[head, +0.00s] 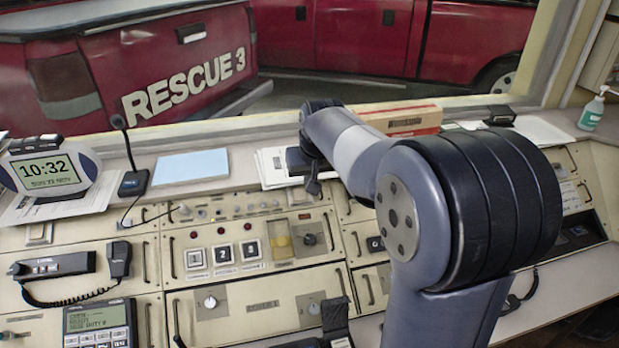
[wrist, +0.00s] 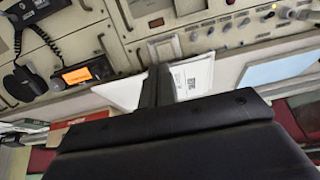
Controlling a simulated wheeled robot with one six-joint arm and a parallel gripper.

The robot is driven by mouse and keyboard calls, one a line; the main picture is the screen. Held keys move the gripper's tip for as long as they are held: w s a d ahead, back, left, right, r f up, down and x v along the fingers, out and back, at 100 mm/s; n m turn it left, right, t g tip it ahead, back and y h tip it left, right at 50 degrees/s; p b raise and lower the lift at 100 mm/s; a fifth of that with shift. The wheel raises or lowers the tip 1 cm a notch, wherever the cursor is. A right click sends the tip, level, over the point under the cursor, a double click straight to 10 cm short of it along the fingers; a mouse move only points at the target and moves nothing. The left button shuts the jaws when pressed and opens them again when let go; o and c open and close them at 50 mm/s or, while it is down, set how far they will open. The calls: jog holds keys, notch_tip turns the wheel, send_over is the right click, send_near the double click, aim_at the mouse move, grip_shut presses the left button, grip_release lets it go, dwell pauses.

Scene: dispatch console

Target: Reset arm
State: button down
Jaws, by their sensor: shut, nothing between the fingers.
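My gripper (head: 313,186) is at the far end of my raised arm, at the back of the dispatch console (head: 262,292), in front of the white papers on the ledge. It is small and dark in the head view and partly merges with the wrist. In the wrist view my gripper (wrist: 156,82) shows as a narrow dark bar beyond the wide black body. Its fingers are together with nothing between them. My arm hides part of the right side of the console.
A desk microphone (head: 131,176), a clock reading 10:32 (head: 50,172), a blue sheet (head: 190,166) and a cardboard box (head: 398,118) stand along the ledge. A corded handset (head: 121,262) is at left. The wrist view shows an orange-screened radio (wrist: 85,73). A sanitizer bottle (head: 591,112) is far right.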

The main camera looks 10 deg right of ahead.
jog(key=w+f+b, duration=0.1)
jog(key=w+f, duration=0.5)
jog(key=f, duration=0.1)
jog(key=shift+w+f, duration=0.25)
jog(key=shift+w, duration=0.05)
jog(key=v, duration=0.5)
jog(key=shift+w+b, duration=0.2)
jog(key=shift+b, duration=0.2)
